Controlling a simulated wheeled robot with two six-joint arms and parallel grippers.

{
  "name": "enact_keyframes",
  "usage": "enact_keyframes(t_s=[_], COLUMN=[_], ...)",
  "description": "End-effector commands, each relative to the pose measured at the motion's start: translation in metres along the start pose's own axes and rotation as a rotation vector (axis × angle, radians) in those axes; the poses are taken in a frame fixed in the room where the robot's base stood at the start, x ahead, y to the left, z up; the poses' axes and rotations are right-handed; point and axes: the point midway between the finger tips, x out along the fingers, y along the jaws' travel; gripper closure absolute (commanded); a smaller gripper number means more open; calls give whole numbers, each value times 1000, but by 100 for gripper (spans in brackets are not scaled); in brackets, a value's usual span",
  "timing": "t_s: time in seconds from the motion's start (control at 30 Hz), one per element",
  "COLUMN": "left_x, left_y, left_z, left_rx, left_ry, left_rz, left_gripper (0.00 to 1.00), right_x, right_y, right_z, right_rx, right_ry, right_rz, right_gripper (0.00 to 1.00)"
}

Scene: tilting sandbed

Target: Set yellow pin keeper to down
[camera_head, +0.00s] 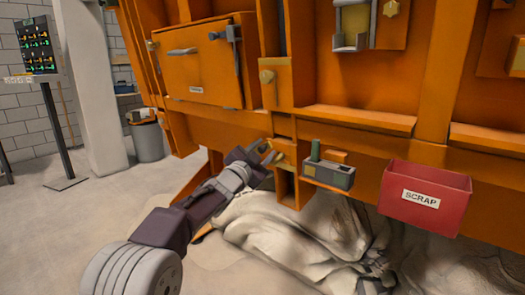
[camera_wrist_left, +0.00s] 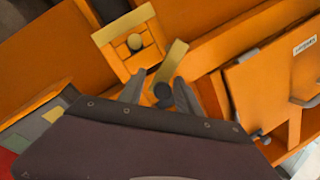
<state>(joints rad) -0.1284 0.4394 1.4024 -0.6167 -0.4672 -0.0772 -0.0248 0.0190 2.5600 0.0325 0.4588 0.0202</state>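The yellow pin keeper is a short flat bar with a dark round knob at its near end. In the left wrist view the bar (camera_wrist_left: 175,60) slants up and to the right from the knob. My left gripper (camera_wrist_left: 160,80) is open, with one finger on each side of the knob and a gap visible around it. I cannot tell if a finger touches it. In the head view my left gripper (camera_head: 264,152) is at the orange frame, beside the keeper (camera_head: 281,160), which is partly hidden.
A grey box with a green peg (camera_head: 328,174) and a red SCRAP bin (camera_head: 426,198) are to the right. A latched orange door (camera_head: 205,65) is above. Pale crumpled material lies below.

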Motion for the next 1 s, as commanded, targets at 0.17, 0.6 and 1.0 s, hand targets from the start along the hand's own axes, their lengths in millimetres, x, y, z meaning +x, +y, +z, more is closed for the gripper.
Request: enact_keyframes(t_s=[0.17, 0.6, 1.0], left_x=[0, -42, -90], left_y=[-2, -4, -2], left_z=[-2, -4, -2], left_rx=[2, 2, 2], left_ry=[4, 3, 3], left_rz=[-3, -4, -4], left_gripper=[61, 61, 61], right_x=[0, -9, -22], right_y=[0, 0, 0], right_z=[0, -1, -2], right_rx=[0, 0, 0], right_ry=[0, 0, 0], right_rz=[0, 0, 0], right_gripper=[64, 64, 64])
